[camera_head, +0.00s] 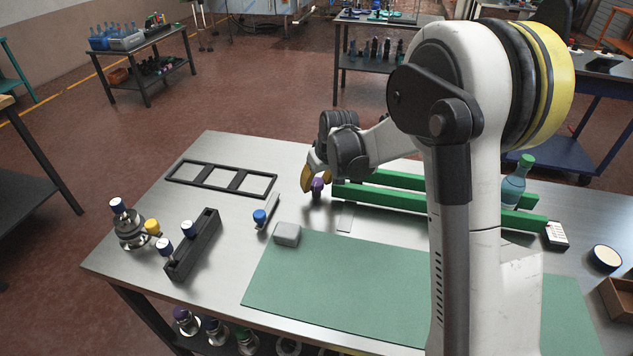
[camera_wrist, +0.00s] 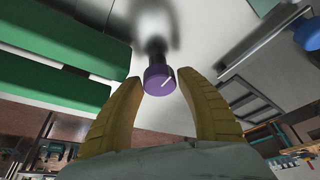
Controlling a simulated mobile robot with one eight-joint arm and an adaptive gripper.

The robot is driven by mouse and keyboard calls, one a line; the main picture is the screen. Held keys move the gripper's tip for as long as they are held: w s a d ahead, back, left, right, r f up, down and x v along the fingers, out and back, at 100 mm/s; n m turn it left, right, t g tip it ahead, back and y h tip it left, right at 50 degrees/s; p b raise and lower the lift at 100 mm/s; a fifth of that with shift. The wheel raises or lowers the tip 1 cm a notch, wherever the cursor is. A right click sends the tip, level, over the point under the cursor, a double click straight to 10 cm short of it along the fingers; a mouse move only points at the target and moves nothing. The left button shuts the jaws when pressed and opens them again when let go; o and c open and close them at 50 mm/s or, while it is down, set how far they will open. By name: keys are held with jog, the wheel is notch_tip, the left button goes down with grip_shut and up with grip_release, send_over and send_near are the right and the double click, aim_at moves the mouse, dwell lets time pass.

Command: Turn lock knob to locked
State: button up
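A purple knob (camera_head: 317,184) with a dark base stands on the metal table, left of the green rails. In the wrist view the purple knob (camera_wrist: 158,80) has a white line across its face, slanting up to the right. My gripper (camera_head: 308,182) is beside the knob in the head view. In the wrist view my gripper (camera_wrist: 160,82) is open, its yellow fingers on either side of the knob. Gaps show between knob and fingers, so it does not appear gripped. I cannot read any lock marking.
Green rails (camera_head: 380,199) run right of the knob. A blue-capped fixture (camera_head: 260,216) and a grey block (camera_head: 287,234) stand to its left and front. A black three-window frame (camera_head: 221,178) lies at the back left. A bottle (camera_head: 514,184) stands behind my arm. The green mat (camera_head: 340,285) is clear.

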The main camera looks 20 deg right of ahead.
jog(key=shift+o, duration=0.9)
jog(key=v, duration=1.2)
jog(key=shift+s+r, duration=0.1)
jog(key=shift+s, duration=0.05)
